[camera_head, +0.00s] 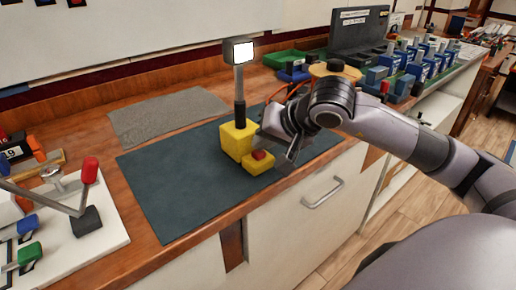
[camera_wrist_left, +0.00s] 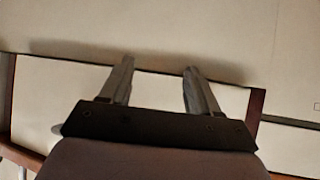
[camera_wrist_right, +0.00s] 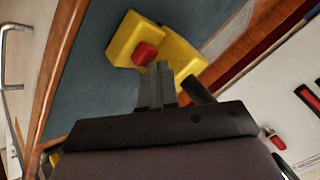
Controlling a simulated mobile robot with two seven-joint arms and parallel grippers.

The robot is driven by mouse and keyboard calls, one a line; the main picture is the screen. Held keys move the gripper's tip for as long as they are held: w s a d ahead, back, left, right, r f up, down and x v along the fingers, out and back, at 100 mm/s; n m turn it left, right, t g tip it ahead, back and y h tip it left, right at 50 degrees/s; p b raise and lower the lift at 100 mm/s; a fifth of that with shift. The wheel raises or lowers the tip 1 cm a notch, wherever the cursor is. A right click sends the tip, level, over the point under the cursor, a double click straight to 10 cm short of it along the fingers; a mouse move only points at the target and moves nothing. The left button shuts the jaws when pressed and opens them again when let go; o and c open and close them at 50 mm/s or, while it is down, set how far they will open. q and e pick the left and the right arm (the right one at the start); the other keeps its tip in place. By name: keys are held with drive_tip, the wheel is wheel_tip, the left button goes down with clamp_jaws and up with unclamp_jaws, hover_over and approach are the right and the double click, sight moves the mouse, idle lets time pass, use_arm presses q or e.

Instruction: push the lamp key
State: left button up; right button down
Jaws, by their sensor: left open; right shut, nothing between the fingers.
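The lamp (camera_head: 239,54) stands upright on a yellow base (camera_head: 236,139) on the dark mat, and its head is lit white. In front of the base is a low yellow block (camera_head: 257,164) with a red key (camera_head: 259,154) on top. My right gripper (camera_head: 290,152) is just right of the key, shut and empty. In the right wrist view its fingertips (camera_wrist_right: 160,68) lie close to the red key (camera_wrist_right: 144,53); I cannot tell whether they touch it. My left gripper (camera_wrist_left: 158,72) is open and empty, facing pale cabinet fronts.
The dark mat (camera_head: 170,185) has free room left of the lamp. A grey cloth (camera_head: 166,114) lies behind it. A white board with a red-handled lever (camera_head: 90,171) is at the left. A green tray (camera_head: 284,58) and several blue breakers stand at the back right.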

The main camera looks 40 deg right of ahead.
sight(263, 154)
drive_tip(key=shift+r, duration=0.35)
wheel_tip(263, 154, up, 6)
drive_tip(key=p, duration=0.3)
drive_tip(key=shift+p, duration=0.4)
drive_tip(key=shift+s, duration=0.1)
idle(0.3)
